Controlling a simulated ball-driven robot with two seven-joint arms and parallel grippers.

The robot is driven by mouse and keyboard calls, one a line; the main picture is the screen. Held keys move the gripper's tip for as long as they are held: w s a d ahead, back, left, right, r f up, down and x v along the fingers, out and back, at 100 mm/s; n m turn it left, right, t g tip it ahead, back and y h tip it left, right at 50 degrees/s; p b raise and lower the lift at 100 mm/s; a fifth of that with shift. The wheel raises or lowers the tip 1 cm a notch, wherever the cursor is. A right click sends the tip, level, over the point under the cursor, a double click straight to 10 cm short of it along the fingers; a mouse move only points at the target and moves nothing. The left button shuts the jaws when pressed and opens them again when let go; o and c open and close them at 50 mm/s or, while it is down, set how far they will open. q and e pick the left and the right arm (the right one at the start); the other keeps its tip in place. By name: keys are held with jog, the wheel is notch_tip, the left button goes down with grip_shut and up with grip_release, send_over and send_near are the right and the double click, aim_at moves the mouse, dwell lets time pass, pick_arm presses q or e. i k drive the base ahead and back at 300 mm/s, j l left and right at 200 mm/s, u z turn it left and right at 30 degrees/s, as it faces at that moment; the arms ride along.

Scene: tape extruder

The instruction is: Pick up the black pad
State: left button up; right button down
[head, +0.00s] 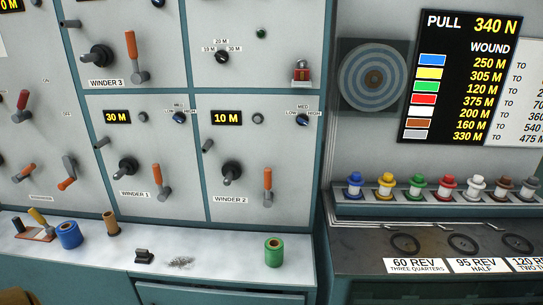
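A small black block-like thing (144,256), which looks like the black pad, lies on the pale worktop (215,259) below the winder panels. It sits between the blue roll and the green roll, with a grey smudge of scraps close to its right. Neither of my grippers shows in the head view, so I cannot see where they are or what they hold.
A blue roll (69,235), a brown tube (111,223) and a small brown tray (35,234) stand left of the pad. Grey scraps (180,262) and a green roll (273,251) are to its right. Levers (163,181) jut from the panel behind. Coloured spools line the right shelf.

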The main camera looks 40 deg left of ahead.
aim_at(144, 257)
jog(key=u, duration=2.15)
